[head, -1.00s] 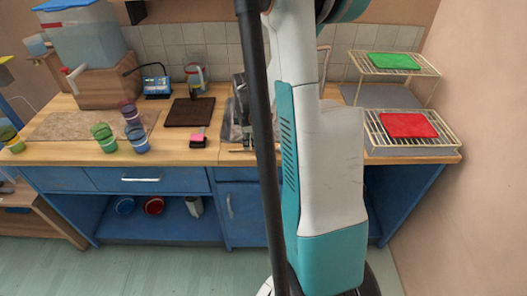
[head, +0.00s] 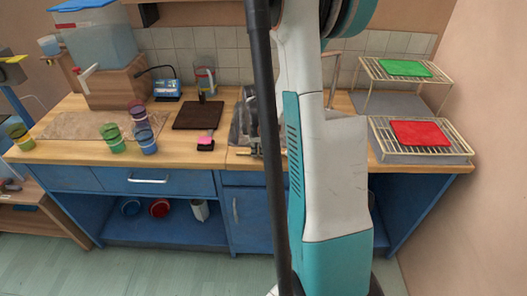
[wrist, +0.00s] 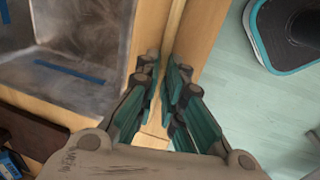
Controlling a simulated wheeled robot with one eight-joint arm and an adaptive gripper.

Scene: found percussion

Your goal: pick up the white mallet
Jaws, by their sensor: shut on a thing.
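In the wrist view my gripper (wrist: 168,85) is shut on a pale, slim stick (wrist: 173,28), which looks like the handle of the white mallet. The stick runs lengthwise between the fingers, above the counter's front strip. I cannot make out the mallet's head. In the head view my arm and a dark pole cover much of the middle, and the fingers are too small there to read.
The sink (wrist: 75,50) lies left of the fingers in the wrist view. The wooden counter (head: 185,150) carries several coloured cups, a dark board (head: 198,116) and a pink-topped block (head: 205,143). Wire racks with a green pad (head: 404,68) and a red pad (head: 416,133) stand at the right.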

